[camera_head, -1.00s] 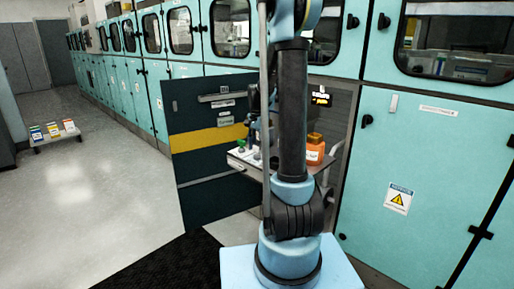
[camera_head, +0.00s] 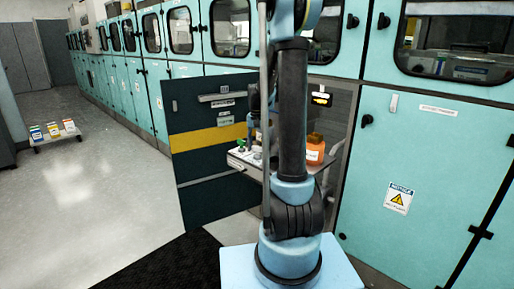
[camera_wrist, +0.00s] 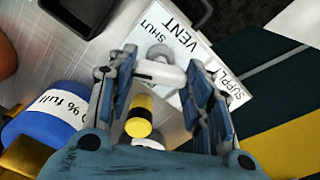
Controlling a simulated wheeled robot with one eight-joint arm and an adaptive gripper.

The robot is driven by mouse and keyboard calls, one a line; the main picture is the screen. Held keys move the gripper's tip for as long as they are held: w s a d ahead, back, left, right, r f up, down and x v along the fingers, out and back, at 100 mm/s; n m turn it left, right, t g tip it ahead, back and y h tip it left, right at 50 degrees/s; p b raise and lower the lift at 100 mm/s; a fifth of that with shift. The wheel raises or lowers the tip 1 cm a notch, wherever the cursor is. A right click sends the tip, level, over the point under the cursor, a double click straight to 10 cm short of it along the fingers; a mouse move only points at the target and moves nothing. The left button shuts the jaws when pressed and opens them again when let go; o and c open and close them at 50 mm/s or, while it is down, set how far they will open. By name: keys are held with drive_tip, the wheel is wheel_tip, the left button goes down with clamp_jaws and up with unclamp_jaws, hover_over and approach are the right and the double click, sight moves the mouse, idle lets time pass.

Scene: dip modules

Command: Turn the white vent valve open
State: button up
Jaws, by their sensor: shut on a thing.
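The white vent valve (camera_wrist: 163,73) shows in the wrist view, its white handle lying crosswise between the fingers of my gripper (camera_wrist: 161,62). The gripper is shut on the handle, with one finger at each end. A grey round knob part shows just beyond the handle. The label (camera_wrist: 178,42) beside it reads VENT and SHUT, and another label (camera_wrist: 233,89) reads SUPPLY in part. In the head view my own arm hides the valve and most of the gripper. A green-topped fitting (camera_head: 241,143) shows left of the arm on the shelf.
An orange bottle (camera_head: 315,148) stands right of my arm on the grey shelf. An open dark door (camera_head: 208,150) stands on the left.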

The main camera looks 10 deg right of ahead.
drive_tip(key=n, duration=1.2)
idle(0.7)
drive_tip(key=o, duration=1)
drive_tip(key=shift+o, duration=0.2)
wheel_tip(320, 180, up, 12)
